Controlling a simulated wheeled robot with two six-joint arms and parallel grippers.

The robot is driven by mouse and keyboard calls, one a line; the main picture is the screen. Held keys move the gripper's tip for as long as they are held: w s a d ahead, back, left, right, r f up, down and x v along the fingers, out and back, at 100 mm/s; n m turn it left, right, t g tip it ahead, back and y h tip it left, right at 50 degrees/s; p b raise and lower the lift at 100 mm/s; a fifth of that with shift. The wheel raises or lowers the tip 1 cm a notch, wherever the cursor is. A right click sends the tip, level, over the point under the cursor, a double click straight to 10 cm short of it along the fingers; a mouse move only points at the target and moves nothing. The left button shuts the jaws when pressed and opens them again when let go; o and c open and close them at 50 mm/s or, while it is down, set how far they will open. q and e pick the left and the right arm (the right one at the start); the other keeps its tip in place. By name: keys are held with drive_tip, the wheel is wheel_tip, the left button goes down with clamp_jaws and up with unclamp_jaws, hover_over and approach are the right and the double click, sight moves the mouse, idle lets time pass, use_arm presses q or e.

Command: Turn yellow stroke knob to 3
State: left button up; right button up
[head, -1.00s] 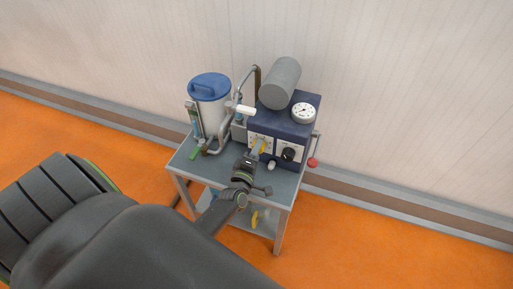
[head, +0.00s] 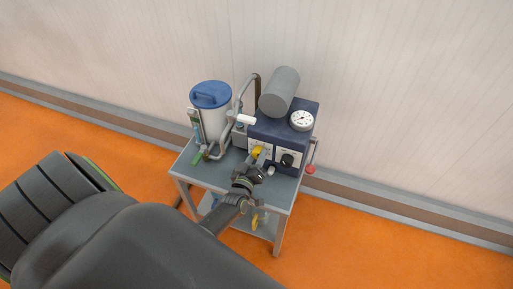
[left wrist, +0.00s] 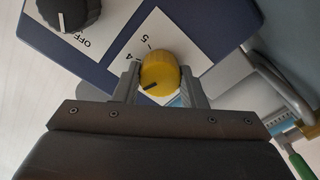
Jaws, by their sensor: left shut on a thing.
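The yellow stroke knob (head: 257,151) is on the front of a dark blue box (head: 270,127). In the left wrist view the yellow knob (left wrist: 159,70) sits between the two fingers of my left gripper (left wrist: 160,82), which is shut on it. A black pointer line on the knob points to the lower left in that view. The white dial plate (left wrist: 157,37) shows a 4 and a 5; other marks are hidden behind the knob and fingers. In the head view my left gripper (head: 256,163) reaches the knob from the front. My right gripper is not in view.
A black knob (head: 287,160) is right of the yellow one; "OFF" shows beside the black knob (left wrist: 70,12) in the wrist view. A gauge (head: 302,120), a grey cylinder (head: 280,92) and a blue-lidded vessel (head: 211,115) share the grey cart (head: 190,172). A red-ended lever (head: 311,168) hangs at the right.

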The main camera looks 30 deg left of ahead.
use_arm(q)
drive_tip(key=shift+f+m, duration=0.1)
drive_tip(key=shift+m, duration=0.2)
idle(0.4)
drive_tip(key=o, duration=1)
drive_tip(key=shift+s, duration=0.15)
drive_tip(key=b+v, duration=0.1)
drive_tip(key=v, duration=1.6)
drive_tip(key=shift+s, duration=0.1)
drive_tip(key=shift+f, duration=0.1)
